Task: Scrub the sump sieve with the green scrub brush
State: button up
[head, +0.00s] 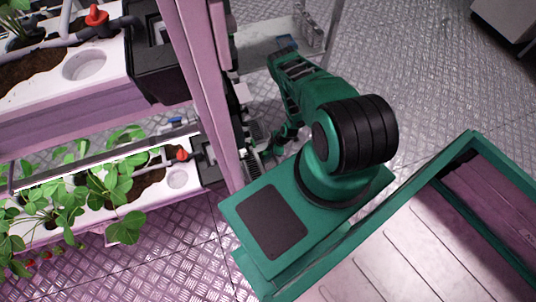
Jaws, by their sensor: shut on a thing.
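My green arm (304,88) rises from my base and reaches toward the back, beside the pink rack post. My gripper cannot be made out; the arm and the post cover the space beyond them. I cannot pick out the green scrub brush. The sump sieve cannot be identified either. Small grey, white and green parts (285,133) show between the post and my arm, too small and cluttered to name.
A pink post (200,85) stands close left of my arm. Left of it are white planting troughs with red valves (96,15) and strawberry plants (105,185). A pale panel (262,50) lies behind.

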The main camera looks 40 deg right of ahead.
jog(key=shift+s+a+f, duration=0.1)
jog(key=shift+s+a, duration=0.1)
jog(key=shift+s, duration=0.7)
jog(key=shift+s+r, duration=0.15)
jog(key=shift+r, duration=2.85)
jog(key=shift+r, duration=0.1)
notch_tip(320, 180, up, 3)
jog(key=shift+f, duration=0.1)
jog(key=shift+f, duration=0.1)
jog(key=shift+f, duration=3.75)
